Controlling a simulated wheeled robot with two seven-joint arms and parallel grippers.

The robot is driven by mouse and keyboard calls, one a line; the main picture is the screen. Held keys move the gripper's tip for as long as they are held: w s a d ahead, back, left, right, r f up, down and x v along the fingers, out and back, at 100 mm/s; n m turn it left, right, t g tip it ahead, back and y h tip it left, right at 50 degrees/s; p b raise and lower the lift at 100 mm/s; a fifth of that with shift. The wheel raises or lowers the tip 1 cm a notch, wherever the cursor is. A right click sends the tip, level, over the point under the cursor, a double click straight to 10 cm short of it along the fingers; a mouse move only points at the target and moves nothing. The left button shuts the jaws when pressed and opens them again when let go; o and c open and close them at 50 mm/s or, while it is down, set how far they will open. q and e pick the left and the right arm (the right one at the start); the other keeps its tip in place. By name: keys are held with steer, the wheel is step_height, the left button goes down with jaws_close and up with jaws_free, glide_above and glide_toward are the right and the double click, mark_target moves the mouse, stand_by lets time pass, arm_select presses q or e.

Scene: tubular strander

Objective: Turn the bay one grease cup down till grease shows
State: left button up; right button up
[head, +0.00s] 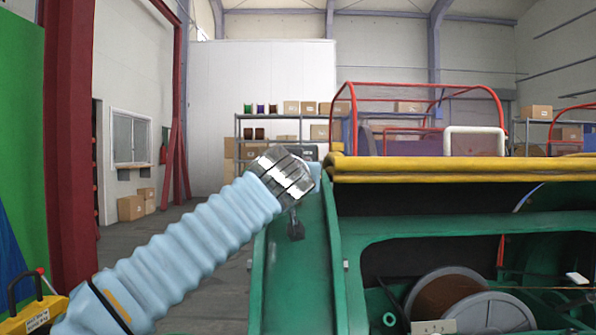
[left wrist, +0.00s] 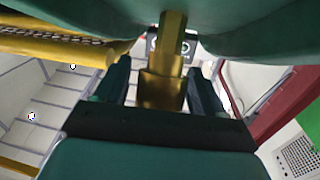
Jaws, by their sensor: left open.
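A brass grease cup (left wrist: 163,90) with a narrower brass stem (left wrist: 173,35) stands between the fingers of my left gripper (left wrist: 160,88) in the left wrist view. The dark fingers are open, one on each side, with gaps between them and the brass. I cannot make out any grease on it. In the head view my left arm, in a pale blue sleeve, reaches up to the green frame post (head: 298,275). Its metal wrist hides the fingers and the cup there. My right gripper is in neither view.
A yellow rail (head: 460,168) and a red-framed guard (head: 425,85) top the green machine at right. A reel (head: 450,297) sits in the bay below. A red column (head: 68,140) stands left. Shelves with boxes (head: 302,107) are behind.

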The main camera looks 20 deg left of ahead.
arm_select(q)
steer(key=shift+c, duration=0.3)
steer(key=c, duration=0.9)
steer(key=shift+r+m+h+p, duration=0.15)
steer(key=shift+m+h+p, duration=0.45)
steer(key=shift+m+h, duration=0.4)
steer(key=shift+d+m+h+p, duration=0.2)
steer(key=shift+m+h+p, duration=0.75)
steer(key=shift+h, duration=0.25)
steer(key=shift+f, duration=0.2)
steer(key=o, duration=1)
steer(key=shift+c, duration=0.2)
